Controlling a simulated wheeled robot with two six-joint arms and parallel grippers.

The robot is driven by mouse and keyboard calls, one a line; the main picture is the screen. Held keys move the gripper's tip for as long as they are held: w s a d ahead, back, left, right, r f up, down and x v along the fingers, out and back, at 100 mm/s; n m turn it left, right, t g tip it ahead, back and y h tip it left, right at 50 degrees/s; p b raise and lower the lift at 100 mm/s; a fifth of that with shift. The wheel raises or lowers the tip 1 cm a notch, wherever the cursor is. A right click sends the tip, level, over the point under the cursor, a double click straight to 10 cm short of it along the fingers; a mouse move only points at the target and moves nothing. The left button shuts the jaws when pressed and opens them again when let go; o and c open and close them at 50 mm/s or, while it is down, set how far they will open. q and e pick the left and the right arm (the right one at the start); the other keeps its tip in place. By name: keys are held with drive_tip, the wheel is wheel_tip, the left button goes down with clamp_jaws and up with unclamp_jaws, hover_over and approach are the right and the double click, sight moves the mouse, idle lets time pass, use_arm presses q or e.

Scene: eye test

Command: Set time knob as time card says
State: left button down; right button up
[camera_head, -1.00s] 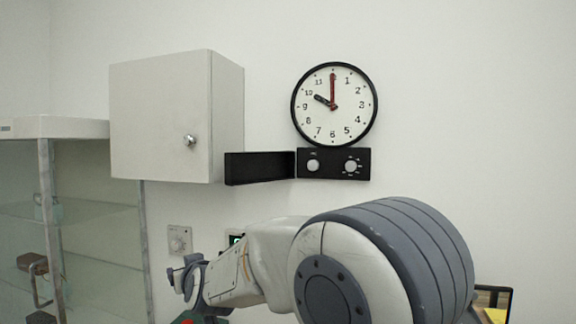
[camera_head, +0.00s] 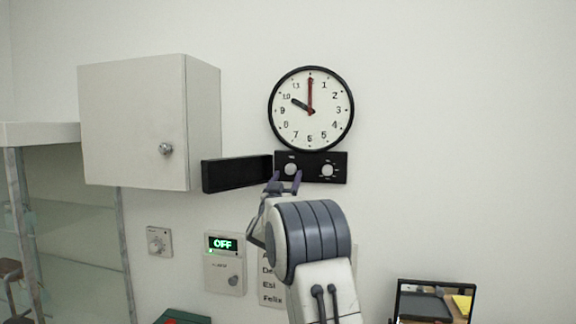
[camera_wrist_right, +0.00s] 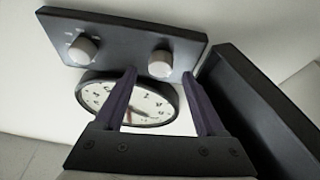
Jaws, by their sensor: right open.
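A round wall clock (camera_head: 311,109) hangs on the wall, its dark hand near 10 and red hand at 12. Below it is a black panel (camera_head: 309,177) with a left knob (camera_head: 290,169) and a right knob (camera_head: 327,171), the right one ringed by marks. My right gripper (camera_head: 285,179) is open just below the left knob. In the right wrist view the open fingers (camera_wrist_right: 160,78) point at that knob (camera_wrist_right: 160,62), which shows between their tips; contact is not visible. I cannot identify a time card. My left gripper is out of view.
A black flap (camera_head: 237,174) stands out left of the panel, close to my right fingers. A cabinet (camera_head: 135,125) hangs further left.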

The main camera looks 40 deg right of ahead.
sight(291, 169)
drive_tip(key=shift+p+x, duration=0.45)
drive_tip(key=shift+x, duration=0.7)
clamp_jaws()
drive_tip(key=n+b, duration=0.1)
drive_tip(key=n+t+y+b, duration=0.1)
drive_tip(key=n, duration=0.1)
drive_tip(key=n+t+y+b, duration=0.1)
drive_tip(key=shift+s+d+f+n, duration=0.15)
drive_tip(key=shift+f+n, duration=0.1)
drive_tip(key=shift+n, duration=0.15)
drive_tip(key=shift+n+y+b, duration=0.4)
drive_tip(key=shift+n+b, duration=0.1)
drive_tip(key=shift+n, duration=0.4)
drive_tip(key=shift+r+n+t+y, duration=0.2)
drive_tip(key=shift+n+t+y, duration=0.1)
drive_tip(key=shift+n, duration=0.6)
